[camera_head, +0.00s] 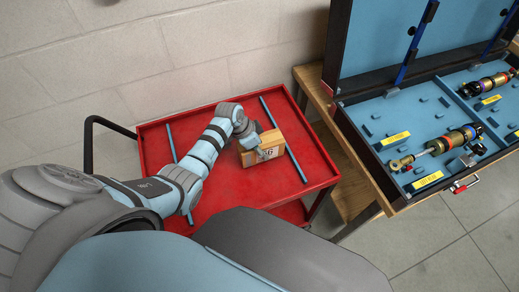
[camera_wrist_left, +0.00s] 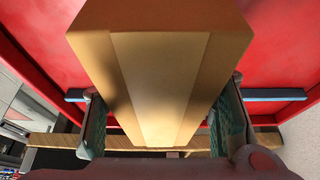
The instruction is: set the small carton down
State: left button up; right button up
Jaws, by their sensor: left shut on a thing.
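The small carton (camera_head: 270,146) is a tan box with dark printing on its front face. It is over the red cart top (camera_head: 236,187), between two blue strips; I cannot tell whether its base touches the surface. My left gripper (camera_head: 254,143) reaches it from above and is shut on it. In the left wrist view the carton (camera_wrist_left: 160,65) fills the middle, with a finger of the left gripper (camera_wrist_left: 163,122) on each side. The fingertips are partly hidden in the head view. My right gripper is not in view.
The red cart has a raised rim and a black handle (camera_head: 88,133) at left. Blue strips (camera_head: 284,140) lie along its top. At right, an open blue-lined case (camera_head: 385,120) holding shock absorbers stands on a wooden bench (camera_head: 345,190). Bare red surface lies in front of the carton.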

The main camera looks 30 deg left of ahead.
pick_arm(q)
jog(key=shift+f, duration=0.5)
jog(key=shift+r, duration=0.15)
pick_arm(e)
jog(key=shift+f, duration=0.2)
pick_arm(q)
jog(key=o, duration=1.5)
jog(key=shift+c, duration=0.2)
